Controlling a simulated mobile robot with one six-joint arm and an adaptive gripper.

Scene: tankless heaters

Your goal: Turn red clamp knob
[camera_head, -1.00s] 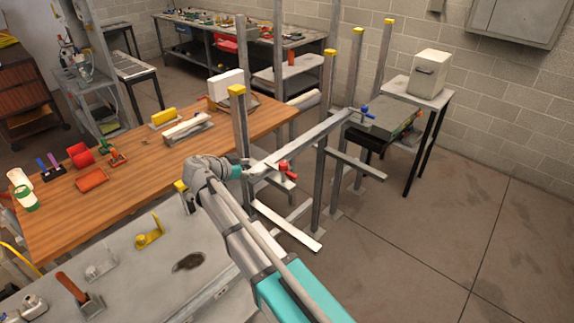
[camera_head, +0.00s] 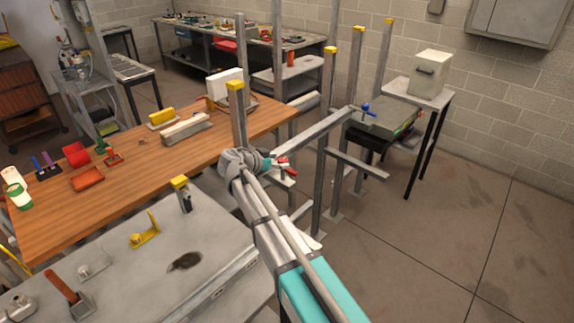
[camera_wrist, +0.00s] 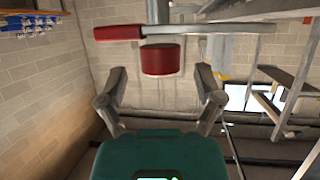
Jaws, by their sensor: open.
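The red clamp knob (camera_wrist: 161,60) shows in the wrist view as a short red cylinder near the top centre, with a red-gripped bar (camera_wrist: 118,32) just above it. My gripper (camera_wrist: 162,82) is open and empty, with one finger on each side below the knob. The knob lies ahead of the gap, and no finger visibly touches it. In the head view, the red clamp (camera_head: 284,161) sits on a metal rail (camera_head: 318,132), just right of my gripper (camera_head: 266,165). My gripper and wrist partly hide the clamp there.
Upright yellow-capped posts (camera_head: 329,90) stand around the rail. A blue-handled clamp (camera_head: 367,110) is at the rail's far end. The wooden table (camera_head: 140,187) and a grey bench (camera_head: 120,280) lie to the left. Open floor (camera_head: 440,230) is to the right.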

